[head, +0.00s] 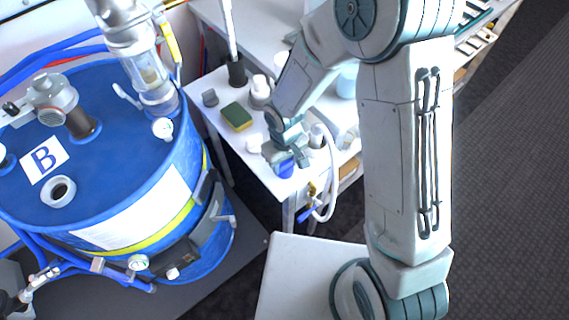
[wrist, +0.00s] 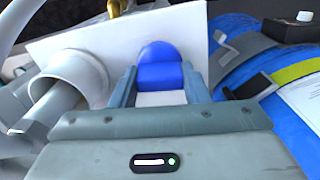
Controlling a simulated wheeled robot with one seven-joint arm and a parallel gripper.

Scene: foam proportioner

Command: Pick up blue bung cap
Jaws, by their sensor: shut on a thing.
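The blue bung cap (wrist: 160,65) is between the two fingers of my gripper (wrist: 160,90) in the wrist view. It has a rounded blue top, and the fingers press on its sides. In the head view the blue cap (head: 286,167) shows at the tip of my gripper (head: 283,158), near the front corner of the white side table (head: 228,135). I cannot tell whether the cap still touches the table top.
A large blue drum (head: 110,190) marked B, with an open bung hole (head: 60,191) on top, stands at the left. A sponge (head: 237,117), a grey cap (head: 210,98) and white containers (head: 261,88) stand on the table. A white hose (head: 332,180) hangs beside my gripper.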

